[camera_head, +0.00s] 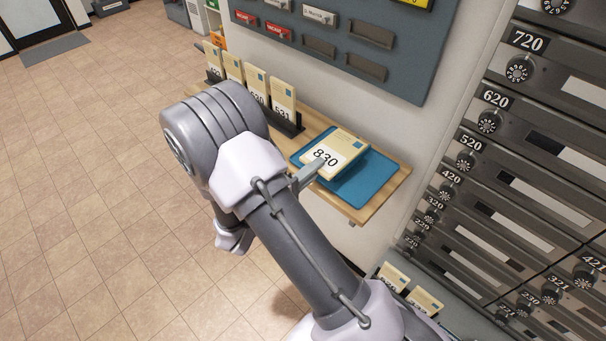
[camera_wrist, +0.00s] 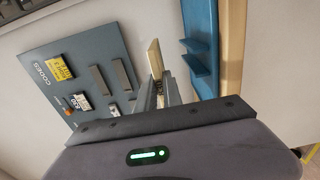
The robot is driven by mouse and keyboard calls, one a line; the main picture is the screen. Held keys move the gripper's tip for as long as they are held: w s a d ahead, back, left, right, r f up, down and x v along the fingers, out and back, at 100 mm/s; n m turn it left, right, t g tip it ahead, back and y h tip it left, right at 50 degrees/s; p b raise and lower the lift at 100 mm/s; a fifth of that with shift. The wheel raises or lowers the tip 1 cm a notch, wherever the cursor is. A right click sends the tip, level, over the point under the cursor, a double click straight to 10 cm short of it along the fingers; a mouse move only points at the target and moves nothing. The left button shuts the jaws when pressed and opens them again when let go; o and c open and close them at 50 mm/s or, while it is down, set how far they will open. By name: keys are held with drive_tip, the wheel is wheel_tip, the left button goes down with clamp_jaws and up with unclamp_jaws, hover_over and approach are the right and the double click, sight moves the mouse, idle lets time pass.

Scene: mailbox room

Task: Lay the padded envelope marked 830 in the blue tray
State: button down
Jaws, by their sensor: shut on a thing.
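The padded envelope marked 830 (camera_head: 343,151) is cream with a white label and a small blue mark. It lies nearly flat over the blue tray (camera_head: 366,184), number facing up. My gripper (camera_head: 312,172) is shut on its near edge, partly hidden by my arm. In the wrist view the envelope (camera_wrist: 155,58) shows edge-on between my fingertips (camera_wrist: 158,82). The blue tray (camera_wrist: 202,25) is beside it there, with a gap between them, so the envelope appears held just above the tray.
The tray sits on a wooden shelf (camera_head: 390,196) along the wall. Several upright envelopes stand in a dark rack (camera_head: 287,125) to its left. A grey board (camera_head: 330,45) hangs above, and numbered mailboxes (camera_head: 520,150) are at right. More envelopes (camera_head: 424,302) stand lower right.

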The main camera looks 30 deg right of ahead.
sight(323, 182)
drive_tip(key=d, duration=0.1)
drive_tip(key=w+d+f, duration=0.1)
drive_tip(key=d, duration=0.2)
drive_tip(key=shift+w+f+b, duration=0.15)
drive_tip(key=shift+f+b, duration=0.2)
wheel_tip(323, 182, down, 3)
drive_tip(key=b, duration=0.2)
drive_tip(key=shift+w+a+r+b, duration=0.1)
drive_tip(key=shift+r+b, duration=0.05)
drive_tip(key=shift+b, duration=0.2)
drive_tip(key=shift+f+b, duration=0.35)
drive_tip(key=c, duration=1.3)
unclamp_jaws()
